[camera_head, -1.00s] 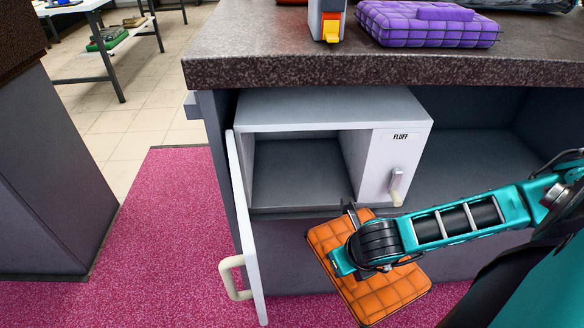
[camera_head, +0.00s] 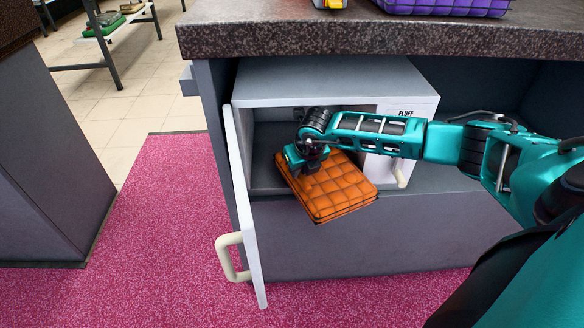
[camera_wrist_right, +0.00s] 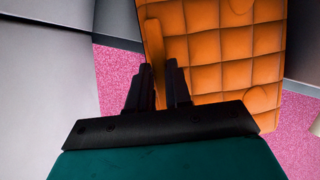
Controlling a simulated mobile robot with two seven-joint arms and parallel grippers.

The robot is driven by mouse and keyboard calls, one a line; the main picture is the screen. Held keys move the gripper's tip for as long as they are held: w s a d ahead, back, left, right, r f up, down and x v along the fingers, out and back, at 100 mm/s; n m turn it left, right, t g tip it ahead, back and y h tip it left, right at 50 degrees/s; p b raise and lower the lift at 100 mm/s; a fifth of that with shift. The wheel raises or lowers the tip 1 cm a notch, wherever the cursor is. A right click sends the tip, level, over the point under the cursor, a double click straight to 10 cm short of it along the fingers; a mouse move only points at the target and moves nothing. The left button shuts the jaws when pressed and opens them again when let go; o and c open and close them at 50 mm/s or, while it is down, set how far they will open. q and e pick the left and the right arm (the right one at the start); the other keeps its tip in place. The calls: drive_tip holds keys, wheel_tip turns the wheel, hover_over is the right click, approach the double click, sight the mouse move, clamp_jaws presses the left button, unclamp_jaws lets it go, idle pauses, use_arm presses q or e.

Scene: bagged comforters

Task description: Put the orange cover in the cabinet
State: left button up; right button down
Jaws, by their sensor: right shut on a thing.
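The orange cover (camera_head: 340,190) is a quilted, bag-shaped block in front of the cabinet's opening. My right gripper (camera_head: 308,172) is shut on its left part and holds it up, tilted; the arm comes in from the right. In the right wrist view the gripper (camera_wrist_right: 160,75) grips a raised orange strip on the cover (camera_wrist_right: 220,55). The cabinet (camera_head: 330,80) is a light grey box under the counter, marked FLUFF. Its white door (camera_head: 245,200) stands open at the left. The arm and cover hide part of the opening. My left gripper is not in view.
The dark stone countertop (camera_head: 350,38) overhangs the cabinet. A purple bagged comforter (camera_head: 445,7) lies on top. The door's cream handle (camera_head: 225,258) sticks out left. A dark panel (camera_head: 370,235) lies below the cabinet. The pink carpet (camera_head: 160,220) is clear at the left.

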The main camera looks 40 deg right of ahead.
drive_tip(key=shift+w+d, duration=0.2)
drive_tip(key=shift+w, duration=0.55)
drive_tip(key=w+b, duration=0.2)
drive_tip(key=w+f+b, duration=0.1)
drive_tip(key=b, duration=0.1)
drive_tip(key=shift+w+d, duration=0.4)
drive_tip(key=shift+f+b, duration=0.25)
drive_tip(key=shift+b, duration=0.05)
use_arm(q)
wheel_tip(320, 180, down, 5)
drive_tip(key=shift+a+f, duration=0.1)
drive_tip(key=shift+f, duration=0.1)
use_arm(e)
drive_tip(key=c, duration=1.1)
unclamp_jaws()
drive_tip(key=shift+s, duration=0.1)
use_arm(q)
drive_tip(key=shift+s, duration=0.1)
use_arm(e)
drive_tip(key=shift+o, duration=0.2)
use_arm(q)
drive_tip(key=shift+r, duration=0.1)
use_arm(e)
drive_tip(key=shift+r, duration=0.1)
